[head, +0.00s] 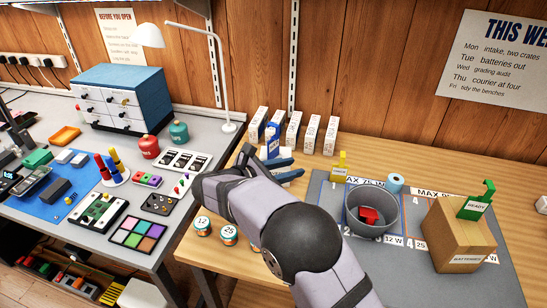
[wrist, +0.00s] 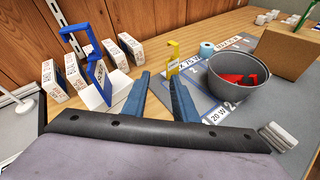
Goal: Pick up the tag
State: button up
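Three hook-topped tags are in view. A yellow tag (head: 339,170) stands upright at the back left of the grey mat; in the wrist view the yellow tag (wrist: 172,62) shows just beyond my fingertips. A blue tag (head: 272,141) stands by the white boxes, and the blue tag (wrist: 97,75) is left of my fingers in the wrist view. A green tag (head: 476,205) reading READY hangs on the cardboard box. My gripper (head: 296,168) is open, its two blue fingers (wrist: 160,84) apart with nothing between them.
A grey pot (head: 372,222) with a red thing inside stands on the grey mat (head: 320,205), right of my gripper. The cardboard box (head: 455,240) is farther right. Several white boxes (head: 311,134) stand along the back wall. A blue roll (head: 395,182) sits behind the pot.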

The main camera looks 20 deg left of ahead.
aim_at(268, 149)
jog(key=shift+a+r+n+t+y+b, duration=0.25)
jog(key=shift+a+n+t, duration=0.6)
jog(key=shift+a, duration=0.65)
jog(key=shift+a+r+n+t+y, duration=0.15)
jog(key=shift+a+r+n+t, duration=0.25)
jog(key=shift+a+n+t, duration=0.8)
jog(key=shift+a+r+n+t+y+b, duration=0.25)
jog(key=shift+a+n+t, duration=0.25)
jog(key=shift+a, duration=1.3)
jog(key=shift+p+x, duration=1.15)
jog(key=shift+x, duration=2.55)
grip_shut()
